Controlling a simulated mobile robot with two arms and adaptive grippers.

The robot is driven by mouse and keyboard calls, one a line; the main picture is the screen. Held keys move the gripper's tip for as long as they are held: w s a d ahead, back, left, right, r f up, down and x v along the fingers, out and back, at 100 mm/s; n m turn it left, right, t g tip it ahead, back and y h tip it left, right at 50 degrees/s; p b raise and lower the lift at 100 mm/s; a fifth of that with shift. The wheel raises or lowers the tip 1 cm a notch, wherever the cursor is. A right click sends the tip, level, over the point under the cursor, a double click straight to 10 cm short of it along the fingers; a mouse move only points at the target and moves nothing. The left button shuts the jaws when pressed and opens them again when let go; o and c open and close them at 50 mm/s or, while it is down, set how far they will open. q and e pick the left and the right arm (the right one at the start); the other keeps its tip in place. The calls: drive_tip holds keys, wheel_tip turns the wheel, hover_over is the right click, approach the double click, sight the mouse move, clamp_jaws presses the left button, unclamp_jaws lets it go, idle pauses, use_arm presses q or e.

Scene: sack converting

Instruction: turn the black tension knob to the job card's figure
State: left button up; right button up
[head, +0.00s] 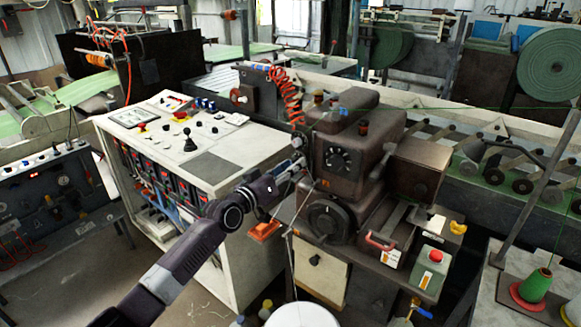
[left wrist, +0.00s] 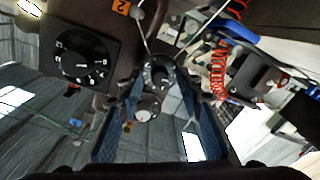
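A black knob (left wrist: 158,72) with pale marks around it shows between my left fingertips in the left wrist view. My left gripper (head: 295,163) is beside the brown machine head in the head view. Its two blue fingers (left wrist: 160,88) stand apart, one on each side of the knob; I cannot make out contact. A round metallic piece (left wrist: 148,108) also shows between the fingers. A black square dial with white figures (left wrist: 82,60) is on the machine's face, also in the head view (head: 338,158). The dial's setting and a job card figure are not readable. My right gripper is not in view.
The brown machine (head: 365,125) has a large black handwheel (head: 328,220) below the dial. A red coiled hose (head: 288,95) hangs close to my left gripper. A white control console (head: 215,150) stands left of it. A red push button (head: 436,256) is at lower right.

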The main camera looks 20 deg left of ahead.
use_arm(q)
drive_tip(key=v, duration=1.2)
idle(0.4)
